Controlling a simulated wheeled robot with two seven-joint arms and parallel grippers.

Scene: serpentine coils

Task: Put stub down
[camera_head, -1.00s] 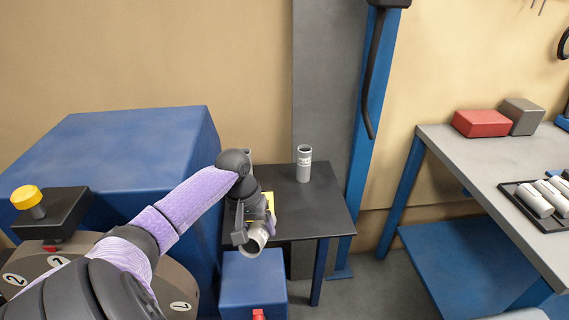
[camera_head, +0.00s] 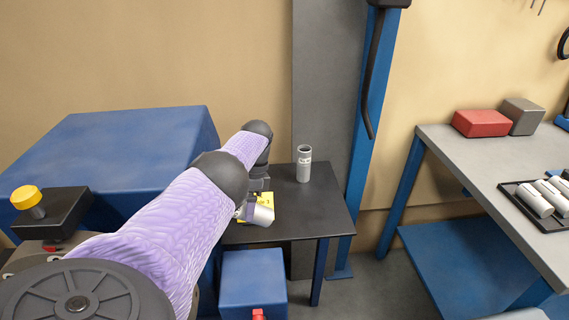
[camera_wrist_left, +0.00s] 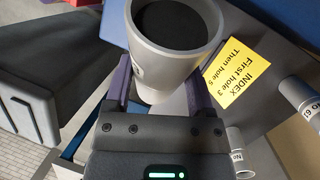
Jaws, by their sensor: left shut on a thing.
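My left gripper (camera_head: 248,207) is shut on the stub (camera_head: 262,215), a short pale grey tube, at the small black table (camera_head: 292,228). The left wrist view shows the stub (camera_wrist_left: 177,78) between the two fingers of the gripper (camera_wrist_left: 160,90), its dark open end facing the camera. I cannot tell whether the stub touches the table. A yellow note (camera_head: 268,199) lies on the table beside it; the left wrist view shows the note (camera_wrist_left: 237,72) reading "INDEX First hole 3 Then hole 5". My right gripper is not in view.
A similar labelled tube (camera_head: 304,165) stands upright on the black table's far part. A big blue box (camera_head: 125,140) is left of the table, and a blue post (camera_head: 376,110) is behind. A grey bench (camera_head: 480,165) at right carries a black tray (camera_head: 548,218) of tubes.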

